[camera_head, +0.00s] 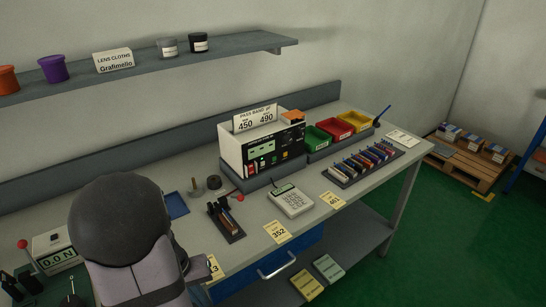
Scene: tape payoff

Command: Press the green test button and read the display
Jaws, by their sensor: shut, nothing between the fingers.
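A boxy white tester (232,152) with a black front panel stands on a grey plinth at the back of the bench. A pale green display (262,149) is on the panel; its text is too small to read. Small green and red buttons sit low on the panel, the green one (273,160) near its middle. A card (255,118) on top reads PASS BAND nF, 450 and 490. My gripper (203,268) shows only partly, shut and empty, beyond my arm at the lower left, well apart from the tester. My arm hides part of the bench.
Green, red and yellow bins (335,126) stand right of the tester, with a rack of coloured parts (362,163) before them. A keypad device (290,200), a dark holder (226,220) and yellow tags (277,232) lie nearer the front edge. A force gauge (55,250) is at left.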

